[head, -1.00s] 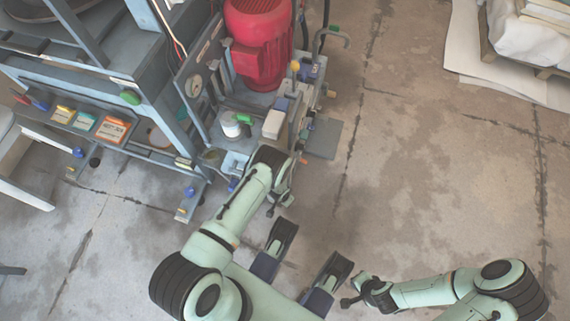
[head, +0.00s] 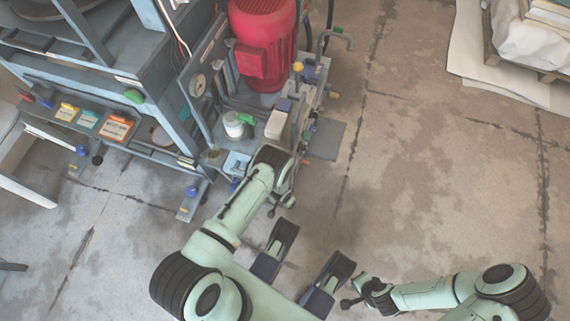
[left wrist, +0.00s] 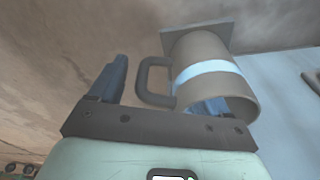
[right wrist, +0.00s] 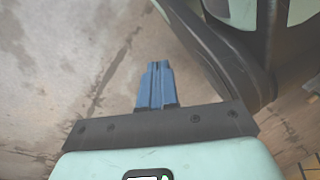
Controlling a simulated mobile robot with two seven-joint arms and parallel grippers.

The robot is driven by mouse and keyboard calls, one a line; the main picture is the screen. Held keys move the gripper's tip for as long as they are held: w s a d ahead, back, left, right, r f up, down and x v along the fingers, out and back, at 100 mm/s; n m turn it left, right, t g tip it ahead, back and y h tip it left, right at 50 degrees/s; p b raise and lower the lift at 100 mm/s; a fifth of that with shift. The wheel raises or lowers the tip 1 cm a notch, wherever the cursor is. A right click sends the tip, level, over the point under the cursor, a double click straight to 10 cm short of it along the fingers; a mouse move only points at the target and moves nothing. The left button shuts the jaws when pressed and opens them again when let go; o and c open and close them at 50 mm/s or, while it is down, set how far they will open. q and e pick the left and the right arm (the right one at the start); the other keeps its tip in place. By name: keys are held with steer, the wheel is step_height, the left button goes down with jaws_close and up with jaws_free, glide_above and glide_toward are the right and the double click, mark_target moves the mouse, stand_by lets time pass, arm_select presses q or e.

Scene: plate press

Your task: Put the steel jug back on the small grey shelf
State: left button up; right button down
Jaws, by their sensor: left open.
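The steel jug (left wrist: 215,89) shows in the left wrist view, a grey cylinder with a bright band and a dark handle (left wrist: 143,79) on its left. Its mouth faces my camera. A grey square plate, which looks like the small grey shelf (left wrist: 192,35), lies at its far end; whether they touch is unclear. My left gripper (left wrist: 163,88) is open: one blue finger is left of the handle, the other shows at the jug's mouth. In the head view my left wrist hides the jug, beside the grey shelf (head: 326,139). My right gripper (right wrist: 155,84) is shut and empty.
A machine with a red motor (head: 263,40) and pipework stands behind my left gripper. The concrete floor at right is clear up to a wrapped pallet (head: 530,40).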

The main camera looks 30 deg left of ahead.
arm_select(q)
steer(key=s+d+r+n+p, duration=0.1)
steer(key=s+r+n, duration=0.1)
steer(key=r, duration=0.6)
steer(key=s+d+r+n+h+p, duration=0.1)
steer(key=s+r+n, duration=0.1)
steer(key=s+r, duration=0.3)
steer(key=s+r+n+t+h+p, duration=0.1)
steer(key=s+r, duration=0.3)
steer(key=r, duration=0.8)
steer(key=shift+d+n+p, duration=0.4)
steer(key=shift+n+p, duration=0.2)
steer(key=shift+n, duration=0.1)
arm_select(e)
steer(key=w+a+r+t, duration=0.2)
steer(key=w+r, duration=0.2)
steer(key=r, duration=0.3)
steer(key=shift+w+n, duration=0.3)
steer(key=shift+w, duration=0.1)
arm_select(q)
steer(key=shift+s, duration=0.1)
